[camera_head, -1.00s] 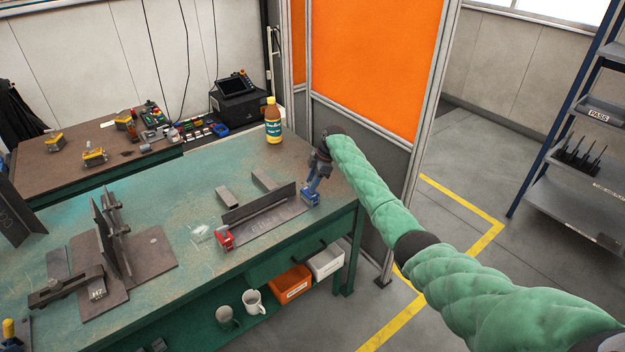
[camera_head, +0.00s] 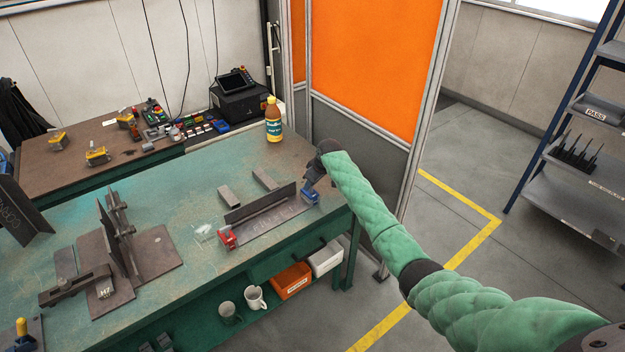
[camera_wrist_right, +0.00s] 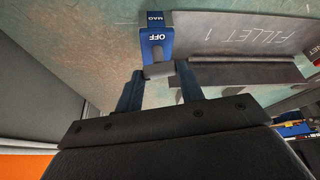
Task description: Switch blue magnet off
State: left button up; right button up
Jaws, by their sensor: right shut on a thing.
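The blue magnet (camera_head: 311,195) sits at the right end of the steel angle piece (camera_head: 268,217) on the green workbench. In the right wrist view its blue body (camera_wrist_right: 152,32) shows the words OFF and MAG. A grey knob (camera_wrist_right: 159,70) sticks out of it towards my gripper. My right gripper (camera_head: 311,184) is at the magnet, and in the wrist view its two fingers (camera_wrist_right: 160,78) are shut on the grey knob. Which setting the knob stands at I cannot tell. A red magnet (camera_head: 228,238) sits at the angle piece's left end. My left gripper is out of view.
A brown bottle (camera_head: 273,120) stands at the bench's back corner. Two loose steel bars lie behind the angle piece. A fixture with upright plates (camera_head: 122,238) stands at left. The orange-panelled screen (camera_head: 375,65) rises close behind my right arm.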

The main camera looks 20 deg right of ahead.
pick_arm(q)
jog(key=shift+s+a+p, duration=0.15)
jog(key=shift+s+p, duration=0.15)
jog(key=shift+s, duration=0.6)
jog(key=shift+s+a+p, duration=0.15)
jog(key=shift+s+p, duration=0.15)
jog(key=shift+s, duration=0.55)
pick_arm(e)
jog(key=shift+a+m+h, duration=0.1)
jog(key=shift+m+h, duration=0.5)
jog(key=shift+m, duration=0.8)
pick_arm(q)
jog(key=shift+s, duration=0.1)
pick_arm(e)
jog(key=o, duration=1)
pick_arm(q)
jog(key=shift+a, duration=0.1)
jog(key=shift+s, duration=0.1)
